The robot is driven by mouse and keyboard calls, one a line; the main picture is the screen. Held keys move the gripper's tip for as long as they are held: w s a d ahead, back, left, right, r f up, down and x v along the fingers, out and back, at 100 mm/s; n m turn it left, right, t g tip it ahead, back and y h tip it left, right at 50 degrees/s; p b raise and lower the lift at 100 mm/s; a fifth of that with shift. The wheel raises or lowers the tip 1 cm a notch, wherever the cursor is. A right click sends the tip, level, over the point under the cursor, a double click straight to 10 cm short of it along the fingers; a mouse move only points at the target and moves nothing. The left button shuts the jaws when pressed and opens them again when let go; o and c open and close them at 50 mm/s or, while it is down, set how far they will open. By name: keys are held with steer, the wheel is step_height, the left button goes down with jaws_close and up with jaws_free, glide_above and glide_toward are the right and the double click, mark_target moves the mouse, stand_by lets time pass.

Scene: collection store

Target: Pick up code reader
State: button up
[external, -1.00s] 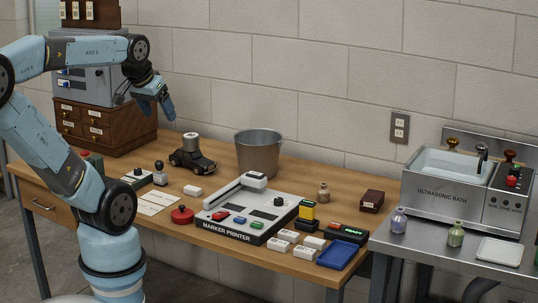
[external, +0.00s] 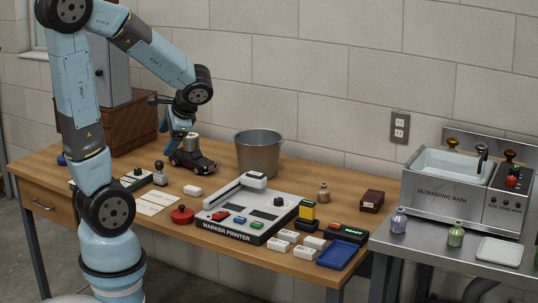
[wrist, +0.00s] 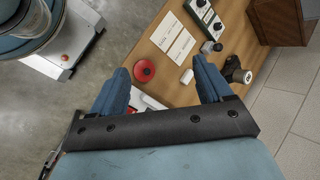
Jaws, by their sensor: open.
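The code reader is not clearly marked; a yellow-and-black upright device (external: 307,212) beside the marker printer may be it, but I cannot tell for sure. Part of the white marker printer (wrist: 148,101) shows between the fingers, partly hidden by the gripper.
The marker printer (external: 240,215) fills the bench's middle. A metal bucket (external: 258,155) stands behind it. A red button (external: 182,214), several white blocks, a blue tray (external: 342,255) and a black READY unit (external: 348,233) lie around it. An ultrasonic bath (external: 450,195) stands on the right table.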

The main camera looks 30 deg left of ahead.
steer(key=w+d+f+m+t+y, duration=0.3)
steer(key=w+d+f+m+y, duration=0.15)
steer(key=w+m, duration=0.3)
steer(key=m+t+h, duration=1.2)
steer(key=m+t, duration=0.2)
steer(key=m, duration=0.7)
glide_toward(310, 203)
steer(key=shift+s+a+f, duration=0.45)
steer(key=shift+s+f, duration=0.3)
steer(key=shift+w+d, duration=0.1)
steer(key=shift+w, duration=0.1)
steer(key=w, duration=1.3)
steer(key=shift+w+r, duration=0.1)
steer(key=shift+w, duration=0.05)
steer(key=shift+c, duration=0.3)
steer(key=c, duration=1)
